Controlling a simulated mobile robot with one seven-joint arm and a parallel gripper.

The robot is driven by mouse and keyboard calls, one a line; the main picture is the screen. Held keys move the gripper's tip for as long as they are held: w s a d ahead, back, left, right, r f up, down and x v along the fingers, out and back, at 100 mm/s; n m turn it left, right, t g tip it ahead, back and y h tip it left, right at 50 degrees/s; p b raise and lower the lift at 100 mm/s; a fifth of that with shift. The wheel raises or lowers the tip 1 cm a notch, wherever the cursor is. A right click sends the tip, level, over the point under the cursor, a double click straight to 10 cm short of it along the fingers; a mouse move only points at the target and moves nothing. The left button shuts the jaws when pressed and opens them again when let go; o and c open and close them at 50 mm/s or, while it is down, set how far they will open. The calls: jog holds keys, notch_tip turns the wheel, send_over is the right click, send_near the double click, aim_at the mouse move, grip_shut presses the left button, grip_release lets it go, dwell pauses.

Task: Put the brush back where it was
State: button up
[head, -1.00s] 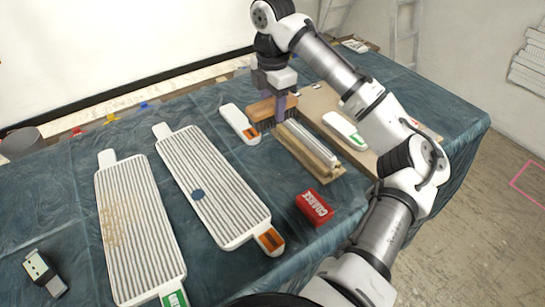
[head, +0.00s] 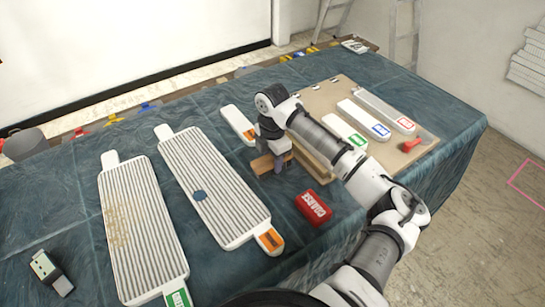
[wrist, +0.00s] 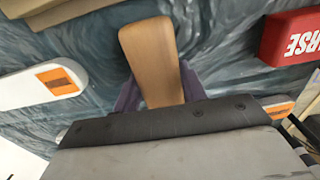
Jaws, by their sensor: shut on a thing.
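The brush (head: 261,164) has a tan wooden back. My gripper (head: 272,160) is shut on it, over the cloth-covered table between the ribbed panels and the wooden block. In the wrist view the brush (wrist: 150,62) lies between the purple fingers of my gripper (wrist: 160,88), its wooden end pointing away. Its bristles are hidden in both current views, and I cannot tell whether it touches the cloth.
A red "COARSE" block (head: 313,207) lies close by on the right. Two ribbed panels (head: 140,232) (head: 208,180) lie left. A white orange-labelled tool (head: 238,122) lies behind. The wooden block (head: 312,158) is partly hidden by my arm. A board (head: 340,97) holds several labelled tools.

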jog(key=shift+f, duration=0.2)
jog(key=o, duration=0.9)
jog(key=shift+o, duration=0.2)
notch_tip(320, 180, up, 12)
jog(key=b, duration=0.2)
jog(key=shift+b, duration=0.3)
jog(key=shift+r, duration=0.1)
